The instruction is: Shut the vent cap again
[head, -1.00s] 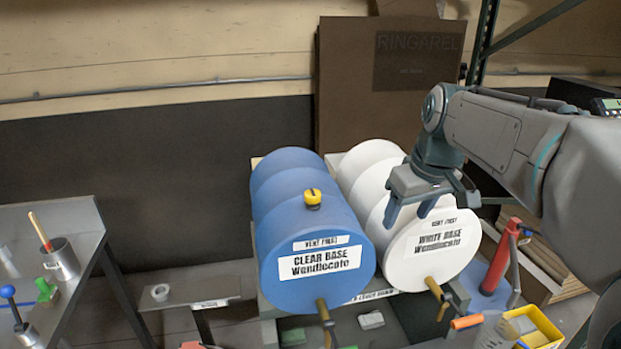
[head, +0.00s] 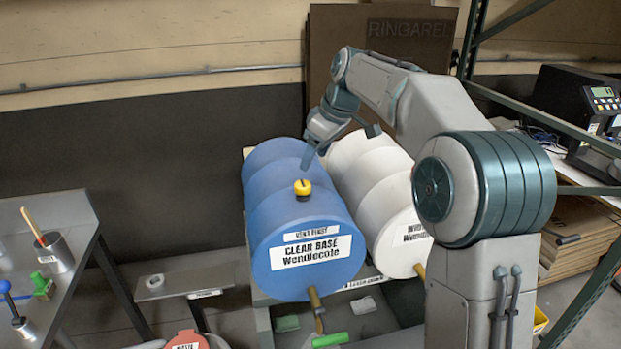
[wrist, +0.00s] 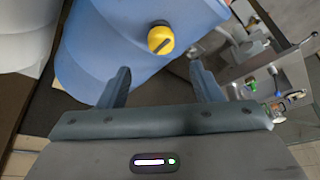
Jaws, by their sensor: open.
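The yellow vent cap (head: 303,187) sits on top of the blue drum labelled CLEAR BASE (head: 290,215). In the wrist view the cap (wrist: 161,39) shows a dark slot or bar across its face, lying ahead of my fingers. Whether the cap is open or shut I cannot tell. My gripper (head: 308,160) is open and empty, above the blue drum and just behind the cap in the head view. In the wrist view its two fingers (wrist: 160,80) are spread apart, with the cap beyond their tips and not touched.
The white drum (head: 375,185) stands right beside the blue one, under my arm. A bench (head: 75,215) with a metal pot (head: 58,255) is at the left. A shelf with a scale (head: 590,105) is at the right.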

